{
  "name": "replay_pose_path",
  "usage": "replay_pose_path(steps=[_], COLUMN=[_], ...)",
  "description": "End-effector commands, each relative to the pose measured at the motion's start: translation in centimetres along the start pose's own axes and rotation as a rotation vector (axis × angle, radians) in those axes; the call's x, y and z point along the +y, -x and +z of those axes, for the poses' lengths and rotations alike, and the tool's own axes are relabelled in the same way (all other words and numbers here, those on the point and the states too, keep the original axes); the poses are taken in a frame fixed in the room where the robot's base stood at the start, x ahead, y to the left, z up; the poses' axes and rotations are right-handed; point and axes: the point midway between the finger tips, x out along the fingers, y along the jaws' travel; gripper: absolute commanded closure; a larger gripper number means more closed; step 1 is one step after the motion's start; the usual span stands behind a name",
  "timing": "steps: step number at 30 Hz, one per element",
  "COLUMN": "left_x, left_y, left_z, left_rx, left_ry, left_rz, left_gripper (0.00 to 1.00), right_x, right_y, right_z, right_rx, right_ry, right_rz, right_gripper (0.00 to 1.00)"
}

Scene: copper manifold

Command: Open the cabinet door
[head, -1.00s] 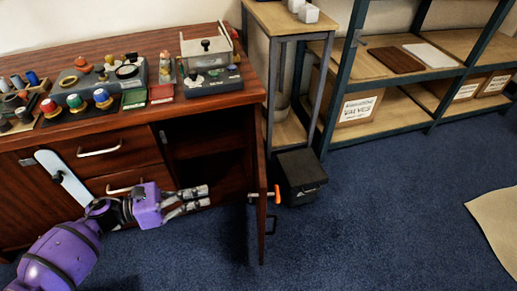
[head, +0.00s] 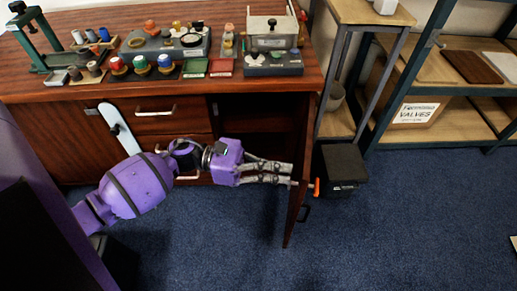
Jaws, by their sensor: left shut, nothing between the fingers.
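The wooden cabinet (head: 70,139) stands along the wall, with drawers at its middle. Its right-hand door (head: 300,170) stands swung out from the front, seen nearly edge-on, and the dark compartment (head: 258,118) behind it is exposed. My right gripper is not in view.
A black box (head: 341,167) stands on the blue carpet just right of the door, below a small side table (head: 372,12). Metal shelving (head: 462,97) stands further right. Tools, spools and small parts crowd the cabinet top. The carpet (head: 400,235) in front is clear.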

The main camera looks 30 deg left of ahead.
Motion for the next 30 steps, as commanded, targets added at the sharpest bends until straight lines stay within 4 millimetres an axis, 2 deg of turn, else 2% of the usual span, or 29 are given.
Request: replay_pose_path(steps=[6, 17, 20, 23, 27, 30], left_x=[0.0, 0.0, -0.1, -0.3, -0.3, 0.1], left_y=[-1.8, -2.0, -2.6, -4.5, -8.2, -10.8], left_z=[0.0, -0.1, 0.0, 0.2, 0.5, 0.4], left_rx=[0.001, 0.001, -0.001, -0.004, -0.007, -0.005], left_ry=[0.000, 0.001, 0.002, 0.003, 0.002, 0.000], left_rz=[-0.001, 0.000, 0.018, 0.072, 0.193, 0.263], left_gripper=[1.00, 1.00, 1.00, 1.00, 1.00, 1.00], right_x=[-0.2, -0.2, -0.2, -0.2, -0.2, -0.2], right_y=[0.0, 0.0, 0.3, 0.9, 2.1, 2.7], right_z=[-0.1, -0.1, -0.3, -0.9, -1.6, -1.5], right_rx=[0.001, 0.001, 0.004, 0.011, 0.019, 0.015], right_ry=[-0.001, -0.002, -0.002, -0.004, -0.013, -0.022], right_rz=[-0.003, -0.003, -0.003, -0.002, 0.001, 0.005], right_gripper=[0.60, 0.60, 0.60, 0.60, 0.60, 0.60])
